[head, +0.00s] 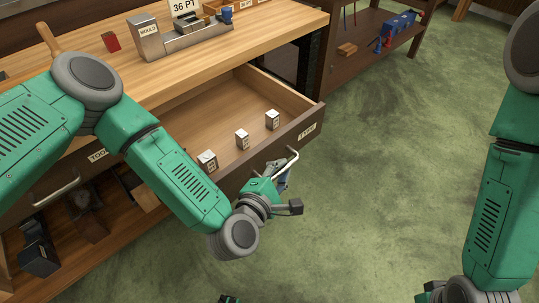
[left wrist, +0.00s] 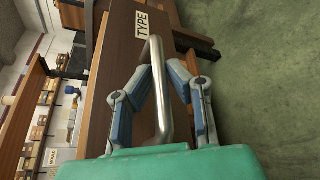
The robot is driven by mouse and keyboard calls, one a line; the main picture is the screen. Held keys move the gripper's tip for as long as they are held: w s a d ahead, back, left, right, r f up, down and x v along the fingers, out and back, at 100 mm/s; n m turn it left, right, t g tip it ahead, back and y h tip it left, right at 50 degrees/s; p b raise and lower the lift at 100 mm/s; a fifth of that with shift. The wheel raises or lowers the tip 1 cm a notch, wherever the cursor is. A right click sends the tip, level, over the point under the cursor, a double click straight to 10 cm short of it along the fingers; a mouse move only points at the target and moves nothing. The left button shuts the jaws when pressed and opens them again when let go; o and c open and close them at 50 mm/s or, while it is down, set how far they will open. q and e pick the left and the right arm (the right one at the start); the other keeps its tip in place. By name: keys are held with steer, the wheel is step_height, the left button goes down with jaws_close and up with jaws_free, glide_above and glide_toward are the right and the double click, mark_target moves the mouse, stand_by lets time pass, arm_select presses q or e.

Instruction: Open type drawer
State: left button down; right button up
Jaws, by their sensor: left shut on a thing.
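The type drawer (head: 185,135) stands pulled out from the bench, with its open top showing three small light blocks (head: 242,138) inside. Its front carries a TYPE label (head: 307,130), which also shows in the left wrist view (left wrist: 141,26). A metal bar handle (head: 291,158) sits on the front; it also shows in the left wrist view (left wrist: 157,100). My left gripper (head: 281,174) is shut on this handle, with its fingers on either side of the bar in the left wrist view (left wrist: 160,70). My right arm shows at the right, but its gripper is not clearly visible.
A TOOL drawer (head: 97,155) is at the left, above a lower shelf with dark tools. A shelf unit (head: 372,38) stands behind. Green floor (head: 385,180) is clear.

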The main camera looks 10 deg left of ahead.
arm_select(q)
steer(key=shift+s+d, duration=0.15)
steer(key=shift+d, duration=0.15)
steer(key=shift+s, duration=0.1)
steer(key=c, duration=1.6)
jaws_free()
steer(key=shift+d, duration=0.1)
steer(key=shift+o, duration=0.2)
steer(key=v, duration=1.2)
steer(key=shift+f, duration=0.15)
